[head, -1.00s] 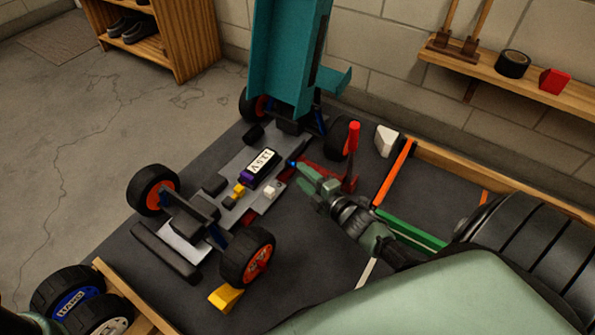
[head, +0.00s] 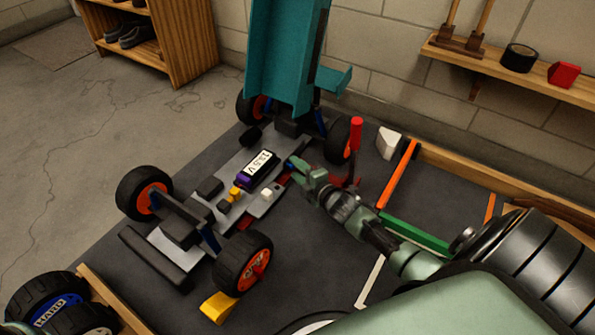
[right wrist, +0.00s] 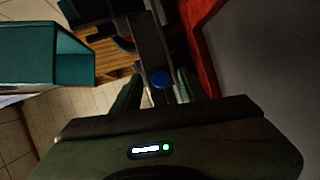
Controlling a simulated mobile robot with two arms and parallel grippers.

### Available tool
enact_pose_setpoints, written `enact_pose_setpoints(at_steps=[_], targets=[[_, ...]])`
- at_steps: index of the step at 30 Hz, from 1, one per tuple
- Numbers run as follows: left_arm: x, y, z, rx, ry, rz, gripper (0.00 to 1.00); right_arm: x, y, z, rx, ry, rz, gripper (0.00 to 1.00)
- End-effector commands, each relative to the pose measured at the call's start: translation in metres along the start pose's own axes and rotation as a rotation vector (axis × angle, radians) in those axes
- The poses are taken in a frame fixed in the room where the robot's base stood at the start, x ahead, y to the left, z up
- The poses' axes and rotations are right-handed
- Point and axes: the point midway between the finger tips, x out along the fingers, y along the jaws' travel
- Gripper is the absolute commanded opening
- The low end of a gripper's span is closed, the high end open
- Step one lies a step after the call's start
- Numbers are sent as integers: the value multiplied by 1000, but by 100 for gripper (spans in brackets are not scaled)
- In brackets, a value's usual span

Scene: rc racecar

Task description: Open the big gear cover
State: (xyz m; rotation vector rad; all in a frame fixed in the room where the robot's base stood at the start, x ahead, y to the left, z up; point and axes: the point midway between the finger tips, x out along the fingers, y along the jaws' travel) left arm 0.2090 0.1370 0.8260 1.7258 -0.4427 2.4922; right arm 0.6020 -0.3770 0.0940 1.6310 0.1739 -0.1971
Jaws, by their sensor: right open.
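The RC car stands on a dark bench mat with its teal body shell (head: 285,55) raised over the chassis (head: 175,240). My right gripper (head: 297,168) is at the chassis's right side, beside the battery marked in volts (head: 262,164). In the right wrist view its two fingers (right wrist: 158,88) are apart, with a blue round knob (right wrist: 160,78) on a dark bar showing between them. I cannot tell whether they touch it. I cannot clearly make out the big gear cover; the gripper hides part of that area.
An upright red-handled tool (head: 356,135) stands close behind my right gripper. A white block (head: 388,143), an orange bar (head: 396,175) and a green bar (head: 415,232) lie to the right. A yellow wedge (head: 218,306) sits by the front wheel. Spare tires (head: 48,300) stand at lower left.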

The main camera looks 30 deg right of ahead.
Motion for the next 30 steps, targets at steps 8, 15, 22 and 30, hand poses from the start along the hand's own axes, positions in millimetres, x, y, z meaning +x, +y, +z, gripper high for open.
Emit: enact_pose_setpoints(at_steps=[8, 15, 22, 30], targets=[[0, 0, 0, 0, 1, 0, 67, 0, 0, 0, 0, 0, 0, 0], [0, 0, 0, 0, 0, 0, 67, 0, 0, 0, 0, 0, 0, 0], [0, 0, 0, 0, 0, 0, 67, 0, 0, 0, 0, 0, -1, 0], [0, 0, 0, 0, 0, 0, 67, 0, -1, 0, 0, 0, -1, 0]])
